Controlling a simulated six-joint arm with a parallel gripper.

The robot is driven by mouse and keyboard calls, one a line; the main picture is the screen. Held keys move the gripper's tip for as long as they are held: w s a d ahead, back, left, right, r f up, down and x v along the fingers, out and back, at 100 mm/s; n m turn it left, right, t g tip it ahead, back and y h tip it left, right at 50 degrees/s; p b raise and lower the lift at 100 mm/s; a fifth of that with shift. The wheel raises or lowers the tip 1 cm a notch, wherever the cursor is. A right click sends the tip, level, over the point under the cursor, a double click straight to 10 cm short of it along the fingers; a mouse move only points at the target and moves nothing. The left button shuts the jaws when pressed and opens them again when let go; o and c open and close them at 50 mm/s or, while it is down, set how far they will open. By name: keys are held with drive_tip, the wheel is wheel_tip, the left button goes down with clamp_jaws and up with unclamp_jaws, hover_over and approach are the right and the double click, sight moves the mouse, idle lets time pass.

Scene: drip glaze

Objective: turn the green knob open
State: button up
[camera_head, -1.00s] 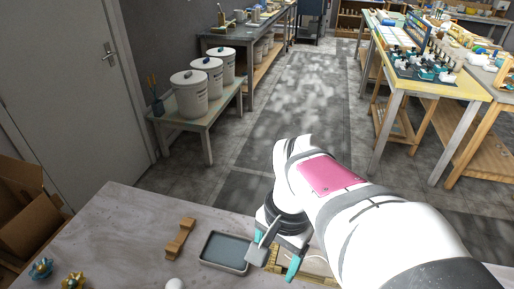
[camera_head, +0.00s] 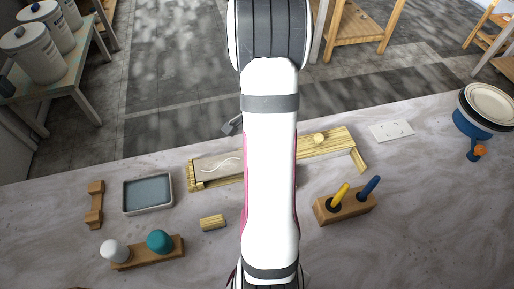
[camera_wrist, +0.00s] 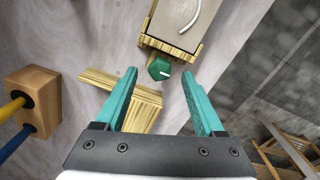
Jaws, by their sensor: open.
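The green knob (camera_wrist: 158,68) shows in the wrist view as a small faceted knob with a white mark, on the end of a wooden-framed tray (camera_wrist: 168,42). My gripper (camera_wrist: 159,75) is open, with one teal finger to each side of the knob in the picture. I cannot tell whether the fingers reach its depth, and no contact shows. In the head view the tray's left part (camera_head: 195,174) is visible. My arm covers its middle, the knob is hidden there, and only a grey piece of my gripper shows beside the arm.
A wooden block with yellow and blue handles (camera_head: 345,206) stands right of my arm; it also shows in the wrist view (camera_wrist: 42,100). A grey dish (camera_head: 148,193), a block with white and teal round tops (camera_head: 147,252) and a small wooden piece (camera_head: 212,222) lie left.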

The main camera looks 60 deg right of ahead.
drive_tip(key=shift+f, duration=1.35)
drive_tip(key=shift+c, duration=0.3)
clamp_jaws()
